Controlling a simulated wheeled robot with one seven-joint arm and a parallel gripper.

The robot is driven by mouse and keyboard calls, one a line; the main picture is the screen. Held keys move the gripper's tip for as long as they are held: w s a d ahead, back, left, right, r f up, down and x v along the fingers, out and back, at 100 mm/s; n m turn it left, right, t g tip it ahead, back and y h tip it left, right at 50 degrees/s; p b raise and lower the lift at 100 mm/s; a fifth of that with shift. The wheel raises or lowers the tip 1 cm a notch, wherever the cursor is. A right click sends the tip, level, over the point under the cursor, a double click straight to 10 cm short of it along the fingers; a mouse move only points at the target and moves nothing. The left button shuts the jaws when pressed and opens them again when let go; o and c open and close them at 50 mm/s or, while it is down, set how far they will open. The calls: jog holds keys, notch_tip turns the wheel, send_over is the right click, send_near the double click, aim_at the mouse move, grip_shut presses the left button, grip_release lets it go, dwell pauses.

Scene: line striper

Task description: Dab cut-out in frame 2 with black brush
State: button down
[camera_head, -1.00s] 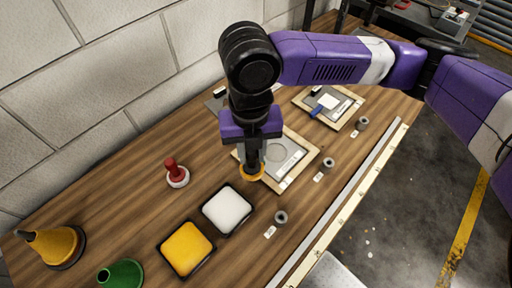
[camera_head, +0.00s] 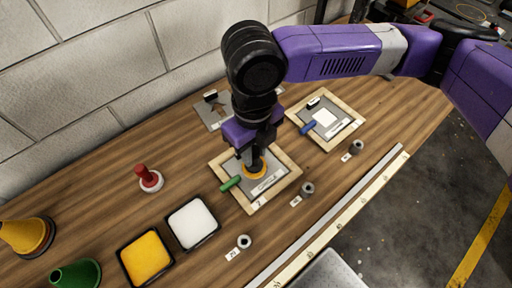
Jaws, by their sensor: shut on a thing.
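My gripper (camera_head: 256,152) points down, shut on the dark handle of a brush whose round yellow head (camera_head: 254,172) shows below the fingers. I take this to be the black brush. The head is over the grey plate inside a wooden frame (camera_head: 283,190), and it covers the place where the round cut-out showed. I cannot tell whether the head touches the plate. A green handle (camera_head: 230,184) lies at the frame's left side. The number on the frame's near edge is too small to read surely.
A second wooden frame (camera_head: 352,132) with a blue handle is at right. A white pad (camera_head: 192,222), a yellow pad (camera_head: 145,257) and a red-handled brush (camera_head: 149,178) stand at left. Several small grey cylinders line the front, by a pale rail (camera_head: 340,224). A grey plate (camera_head: 211,117) lies behind.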

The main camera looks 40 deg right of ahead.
aim_at(254, 162)
jog(key=shift+f+b, duration=1.5)
jog(key=shift+f, duration=0.5)
jog(key=shift+f+b, duration=0.4)
jog(key=shift+f, duration=0.1)
jog(key=shift+r, duration=0.1)
jog(key=shift+r+p, duration=1.8)
jog(key=shift+r, duration=0.45)
jog(key=shift+f, duration=0.1)
